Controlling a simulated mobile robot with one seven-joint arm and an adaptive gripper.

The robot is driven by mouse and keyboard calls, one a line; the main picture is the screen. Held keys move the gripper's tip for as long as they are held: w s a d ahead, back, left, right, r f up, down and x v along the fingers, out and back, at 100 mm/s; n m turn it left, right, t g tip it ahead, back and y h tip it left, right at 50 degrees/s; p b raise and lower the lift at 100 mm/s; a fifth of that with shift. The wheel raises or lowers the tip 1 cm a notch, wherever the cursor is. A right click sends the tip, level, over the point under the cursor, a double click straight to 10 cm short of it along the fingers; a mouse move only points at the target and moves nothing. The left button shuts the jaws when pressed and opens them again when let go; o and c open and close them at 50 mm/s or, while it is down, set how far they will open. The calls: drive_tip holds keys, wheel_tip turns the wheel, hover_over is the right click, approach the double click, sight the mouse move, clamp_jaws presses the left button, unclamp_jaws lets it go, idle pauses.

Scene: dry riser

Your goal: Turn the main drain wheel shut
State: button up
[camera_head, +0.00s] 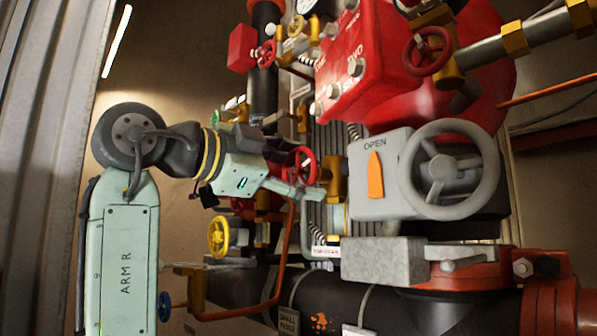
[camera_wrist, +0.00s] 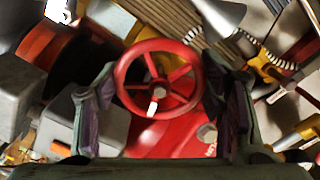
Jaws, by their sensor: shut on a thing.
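A small red handwheel (camera_head: 299,166) sits left of the grey valve box, beside a brass fitting. In the wrist view the red handwheel (camera_wrist: 158,80) shows whole, with spokes and a pale hub, between my two fingers. My gripper (camera_head: 307,190) reaches it from the left and is shut on it; in the wrist view my gripper (camera_wrist: 162,92) has one finger on each side of the rim. The exact finger contact is hard to see. I can read no label marking this wheel as the main drain.
A large grey handwheel (camera_head: 449,170) stands on the grey box marked OPEN, with an orange pointer (camera_head: 375,175). Other red wheels (camera_head: 428,51) (camera_head: 266,54) are above, and a yellow wheel (camera_head: 219,237) is below left. Pipes crowd the area; a bare wall is behind.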

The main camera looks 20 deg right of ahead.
drive_tip(key=shift+m, duration=0.4)
drive_tip(key=o, duration=1.2)
drive_tip(key=shift+c, duration=0.2)
drive_tip(key=v, duration=1.2)
drive_tip(key=shift+s, duration=0.1)
